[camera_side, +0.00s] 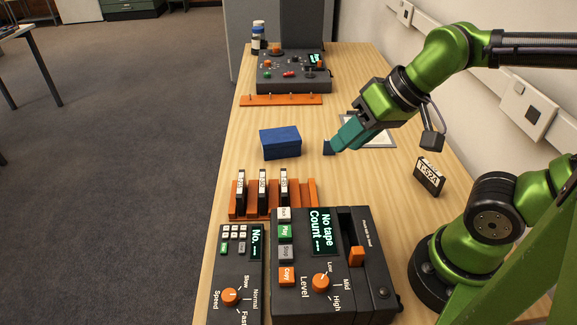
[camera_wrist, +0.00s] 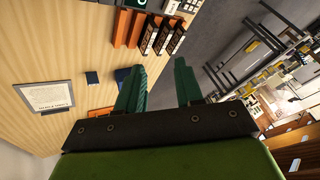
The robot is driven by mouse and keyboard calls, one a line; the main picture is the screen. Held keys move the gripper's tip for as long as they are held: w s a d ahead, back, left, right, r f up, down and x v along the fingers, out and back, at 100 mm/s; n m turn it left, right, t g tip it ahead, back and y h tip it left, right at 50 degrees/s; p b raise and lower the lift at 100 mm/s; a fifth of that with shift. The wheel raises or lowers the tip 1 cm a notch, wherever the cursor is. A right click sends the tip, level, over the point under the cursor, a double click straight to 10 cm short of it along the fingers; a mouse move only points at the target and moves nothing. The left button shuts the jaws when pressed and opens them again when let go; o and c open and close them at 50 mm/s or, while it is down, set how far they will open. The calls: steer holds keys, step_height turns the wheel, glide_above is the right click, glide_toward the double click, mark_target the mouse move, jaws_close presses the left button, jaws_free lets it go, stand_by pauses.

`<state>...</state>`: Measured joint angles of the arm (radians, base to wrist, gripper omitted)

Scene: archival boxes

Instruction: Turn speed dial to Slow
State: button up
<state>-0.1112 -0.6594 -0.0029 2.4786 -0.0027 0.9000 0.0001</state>
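The speed dial is an orange knob (camera_side: 230,296) on the dark control box (camera_side: 254,270) at the bottom of the side view. Slow, Normal and Fast are printed around it. Its pointer is too small for me to read the setting. My gripper (camera_side: 340,143) is well beyond the dial, above the middle of the table, with nothing near the knob. In the wrist view my gripper (camera_wrist: 160,68) has its two green fingers apart and nothing between them. The dial is not visible in the wrist view.
A tape machine (camera_side: 350,225) with another orange knob, Level, stands right of the dial's box. An orange rack (camera_side: 305,190) with several black tapes stands behind. A blue box (camera_side: 280,142), a small dark blue block (camera_side: 328,148) and a loose tape (camera_side: 428,178) lie farther up the table.

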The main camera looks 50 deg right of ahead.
steer(key=shift+o, duration=1.4)
steer(key=w+a+f+n+g, duration=0.1)
steer(key=w+a+g, duration=0.1)
steer(key=a, duration=0.5)
steer(key=w+a+f+n+g, duration=0.1)
steer(key=w+a+g, duration=0.1)
steer(key=a, duration=0.5)
steer(key=shift+a+g, duration=0.3)
steer(key=m+g+h, duration=0.2)
steer(key=m+h, duration=0.1)
steer(key=m, duration=0.3)
glide_above(229, 294)
step_height(229, 294, down, 3)
step_height(229, 294, down, 16)
steer(key=shift+r, duration=0.2)
steer(key=shift+c, duration=0.2)
jaws_close()
